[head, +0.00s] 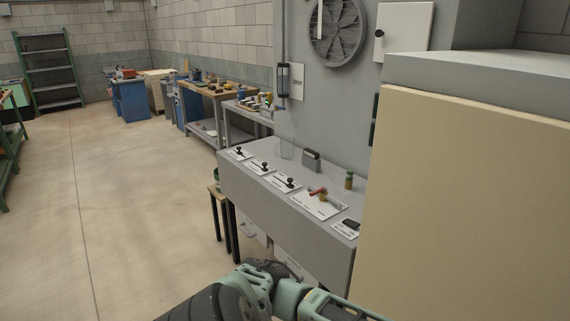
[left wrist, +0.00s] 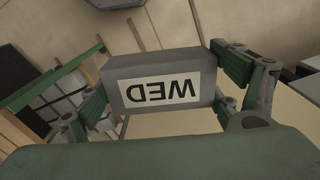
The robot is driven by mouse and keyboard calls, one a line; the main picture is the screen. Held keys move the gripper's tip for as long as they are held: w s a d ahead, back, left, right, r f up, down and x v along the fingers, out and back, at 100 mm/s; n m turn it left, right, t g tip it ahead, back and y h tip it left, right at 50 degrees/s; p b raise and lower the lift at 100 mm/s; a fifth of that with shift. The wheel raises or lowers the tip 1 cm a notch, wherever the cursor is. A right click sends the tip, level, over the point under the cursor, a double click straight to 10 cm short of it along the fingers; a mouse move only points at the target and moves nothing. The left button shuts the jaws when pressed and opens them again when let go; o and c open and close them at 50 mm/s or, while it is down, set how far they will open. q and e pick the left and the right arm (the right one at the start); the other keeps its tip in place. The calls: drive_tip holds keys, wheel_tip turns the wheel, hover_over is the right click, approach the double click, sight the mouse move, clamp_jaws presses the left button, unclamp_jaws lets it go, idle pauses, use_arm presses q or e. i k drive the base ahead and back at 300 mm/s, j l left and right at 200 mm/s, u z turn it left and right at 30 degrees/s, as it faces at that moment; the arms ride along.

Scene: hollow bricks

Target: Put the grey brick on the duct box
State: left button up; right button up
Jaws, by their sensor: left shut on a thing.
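The grey brick (left wrist: 160,66) is a grey block with a white label reading WED, upside down in the left wrist view. My left gripper (left wrist: 165,84) is shut on it, with one green finger on each side. In the head view my left arm (head: 260,292) shows at the bottom edge, and the brick is not visible there. A large beige box with a grey top (head: 490,80) stands close on the right in the head view; it may be the duct box, but I cannot tell for sure. My right gripper is not in view.
A grey console (head: 262,185) with levers, labels and a red-handled valve stands along the wall. A round fan (head: 337,32) is above it. Workbenches (head: 205,92) and a green shelf (head: 48,70) stand farther back. The floor (head: 110,220) on the left is clear.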

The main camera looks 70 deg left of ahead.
sight(350, 201)
drive_tip(key=k+j, duration=0.1)
drive_tip(key=j, duration=1.7)
drive_tip(key=k+j, duration=0.15)
drive_tip(key=j, duration=0.75)
